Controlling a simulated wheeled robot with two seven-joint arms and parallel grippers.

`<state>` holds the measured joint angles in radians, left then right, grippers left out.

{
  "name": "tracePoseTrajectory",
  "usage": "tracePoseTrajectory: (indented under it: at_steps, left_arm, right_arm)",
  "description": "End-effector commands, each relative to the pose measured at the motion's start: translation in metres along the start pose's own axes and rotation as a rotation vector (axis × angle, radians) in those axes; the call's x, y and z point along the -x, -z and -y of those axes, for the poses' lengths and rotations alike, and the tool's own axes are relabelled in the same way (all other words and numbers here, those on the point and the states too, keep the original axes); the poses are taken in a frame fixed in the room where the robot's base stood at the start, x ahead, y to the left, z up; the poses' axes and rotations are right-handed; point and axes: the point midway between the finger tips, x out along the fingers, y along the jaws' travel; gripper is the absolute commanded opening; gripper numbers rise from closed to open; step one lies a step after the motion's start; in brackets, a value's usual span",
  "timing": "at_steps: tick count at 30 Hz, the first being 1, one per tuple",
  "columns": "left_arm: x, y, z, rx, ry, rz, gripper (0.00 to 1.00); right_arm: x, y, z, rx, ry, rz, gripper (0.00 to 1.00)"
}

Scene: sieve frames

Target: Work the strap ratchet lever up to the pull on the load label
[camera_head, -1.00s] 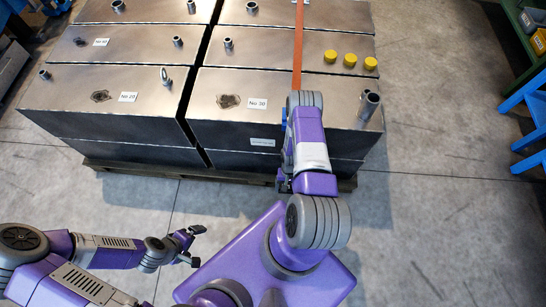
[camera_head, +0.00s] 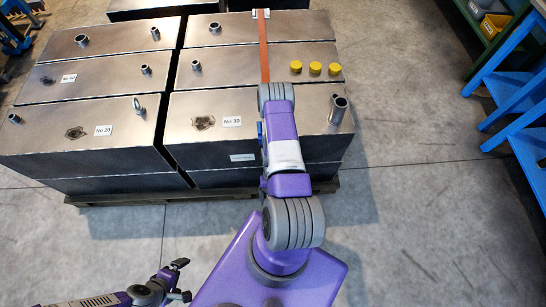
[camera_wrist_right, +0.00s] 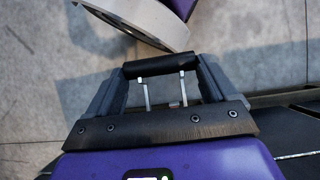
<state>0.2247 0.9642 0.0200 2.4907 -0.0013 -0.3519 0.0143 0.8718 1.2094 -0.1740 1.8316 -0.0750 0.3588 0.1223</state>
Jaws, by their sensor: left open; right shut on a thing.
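An orange strap (camera_head: 263,45) runs over the top of the steel tanks and passes out of sight behind my right arm. A small white label (camera_head: 243,157) is on the front face of the No 30 tank; its text is too small to read. In the right wrist view, my right gripper (camera_wrist_right: 160,72) is shut on a black bar handle (camera_wrist_right: 145,68) with two thin metal rods, apparently the ratchet lever. In the head view my right arm hides that gripper and the ratchet. My left gripper (camera_head: 181,280) is open and empty, low at the left, away from the tanks.
The steel tanks (camera_head: 70,150) stand stacked on a dark pallet (camera_head: 130,198). Upright pipe stubs (camera_head: 338,108) and yellow caps (camera_head: 315,68) stick up from their tops. A blue stand (camera_head: 515,95) and a green shelf are at the right. The floor between is clear.

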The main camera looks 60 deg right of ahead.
Motion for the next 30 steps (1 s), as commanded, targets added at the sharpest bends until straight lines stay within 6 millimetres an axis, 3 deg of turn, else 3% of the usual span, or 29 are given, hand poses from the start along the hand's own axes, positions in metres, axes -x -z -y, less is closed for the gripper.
tracePoseTrajectory:
  at_steps: [1, 17, 18, 21, 30]
  left_arm:
    - [0.0017, -0.0001, -0.0006, 0.000, 0.000, 0.000, 1.00]
    - [0.0023, -0.0001, -0.0007, 0.000, 0.000, 0.000, 1.00]
    - [0.0023, -0.0001, -0.0007, 0.000, 0.000, 0.000, 1.00]
    - [0.0022, -0.0001, -0.0007, 0.000, 0.000, 0.000, 1.00]
    - [0.0041, -0.0002, -0.0014, 0.000, 0.000, 0.000, 1.00]
  right_arm:
    - [0.0075, 0.0078, 0.0005, 0.002, 0.002, -0.027, 0.30]
    - [0.0093, 0.0084, 0.0002, 0.001, 0.001, -0.031, 0.30]
    - [0.0093, 0.0085, 0.0001, 0.001, 0.001, -0.031, 0.88]
    - [0.0084, 0.0073, 0.0001, 0.001, 0.001, -0.027, 1.00]
    - [0.0133, 0.0044, -0.0001, 0.000, 0.000, -0.019, 1.00]
